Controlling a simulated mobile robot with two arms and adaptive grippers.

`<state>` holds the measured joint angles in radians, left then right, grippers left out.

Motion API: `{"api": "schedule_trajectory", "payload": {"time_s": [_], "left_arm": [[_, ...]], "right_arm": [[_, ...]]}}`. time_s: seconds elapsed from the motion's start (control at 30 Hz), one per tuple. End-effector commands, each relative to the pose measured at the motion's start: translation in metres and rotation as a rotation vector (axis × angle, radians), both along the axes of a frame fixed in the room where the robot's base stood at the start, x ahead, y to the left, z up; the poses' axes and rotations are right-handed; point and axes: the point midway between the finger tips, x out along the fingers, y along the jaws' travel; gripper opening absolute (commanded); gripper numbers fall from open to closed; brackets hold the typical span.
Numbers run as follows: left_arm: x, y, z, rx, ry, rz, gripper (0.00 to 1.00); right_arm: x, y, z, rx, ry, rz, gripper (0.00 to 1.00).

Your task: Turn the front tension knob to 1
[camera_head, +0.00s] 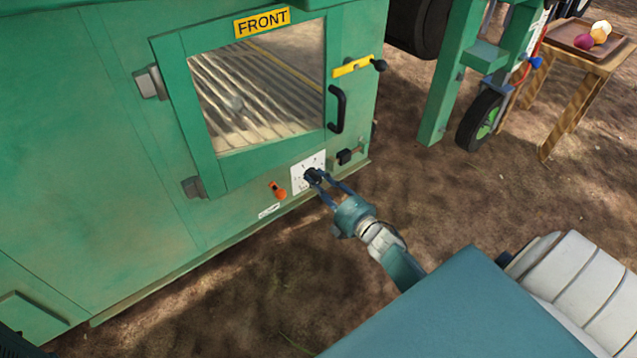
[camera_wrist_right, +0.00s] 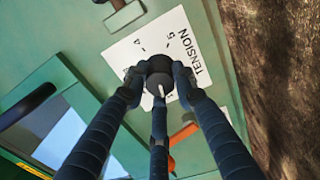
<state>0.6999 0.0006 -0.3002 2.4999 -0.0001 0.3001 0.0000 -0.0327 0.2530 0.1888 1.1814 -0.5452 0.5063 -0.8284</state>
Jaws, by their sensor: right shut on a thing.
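The front tension knob (camera_head: 312,174) is a small black dial on a white plate (camera_head: 296,184), low on the green machine under the FRONT window. In the right wrist view the knob (camera_wrist_right: 160,66) sits between the fingertips, with a white pointer mark toward the bottom of the picture. The plate (camera_wrist_right: 150,38) there reads TENSION, with 4 and 5 legible; the numeral 1 cannot be made out. My right gripper (camera_head: 317,180) is shut on the knob, and its fingers (camera_wrist_right: 159,80) surround it. My left gripper is not in view.
An orange knob (camera_head: 278,191) is left of the plate. A wheel (camera_head: 481,122) and a wooden table (camera_head: 592,59) with onions on a tray stand at right. Open dirt lies between.

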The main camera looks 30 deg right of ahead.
Motion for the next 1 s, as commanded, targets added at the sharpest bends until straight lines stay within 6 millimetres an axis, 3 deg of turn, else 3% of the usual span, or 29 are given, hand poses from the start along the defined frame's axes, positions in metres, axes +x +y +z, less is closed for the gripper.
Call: {"api": "schedule_trajectory", "payload": {"time_s": [0.77, 0.8, 0.87, 1.0], "left_arm": [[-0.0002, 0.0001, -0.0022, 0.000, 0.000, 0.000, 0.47], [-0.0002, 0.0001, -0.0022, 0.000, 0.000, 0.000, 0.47], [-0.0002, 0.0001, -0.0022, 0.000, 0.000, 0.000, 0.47], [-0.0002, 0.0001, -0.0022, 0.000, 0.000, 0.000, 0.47]], "right_arm": [[-0.0005, 0.0075, -0.0013, -0.095, -0.009, 0.013, 0.01], [-0.0005, 0.0076, -0.0014, -0.095, -0.009, 0.013, 0.35], [-0.0005, 0.0071, -0.0014, -0.095, -0.009, 0.012, 0.46], [-0.0004, 0.0047, -0.0011, -0.095, -0.008, 0.008, 0.46]]}}
